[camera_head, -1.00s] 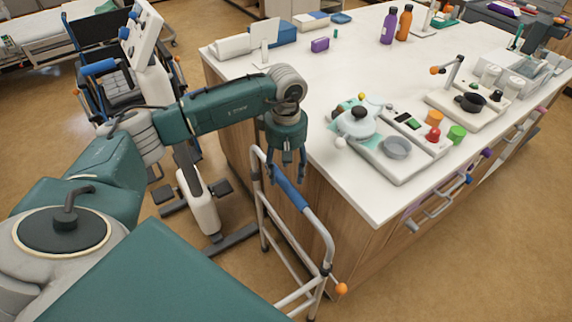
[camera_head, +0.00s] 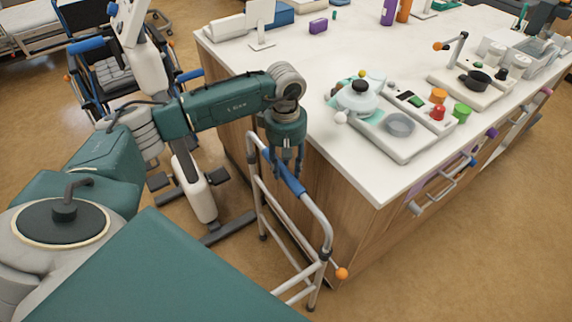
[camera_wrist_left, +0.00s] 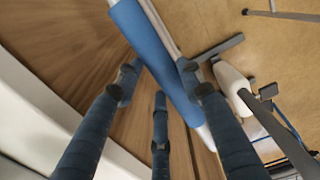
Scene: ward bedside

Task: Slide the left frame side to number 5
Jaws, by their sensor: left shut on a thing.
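A grey metal walking frame (camera_head: 317,222) with a blue grip (camera_head: 291,184) on its top rail stands beside the counter's near left corner. An orange ball-shaped end (camera_head: 342,273) shows at its front. My left gripper (camera_head: 289,169) points down over the blue grip and is shut on it. In the left wrist view, the dark fingers of the gripper (camera_wrist_left: 158,84) sit around the blue grip (camera_wrist_left: 158,50), which runs diagonally between them. The exact finger contact is partly hidden. I can make out no numbers on the frame. My right gripper is out of view.
The white counter (camera_head: 330,60) with wooden sides stands close to the frame's right. A tray (camera_head: 405,148) with a kettle (camera_head: 358,97) lies near its edge. Floor is open at the lower right.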

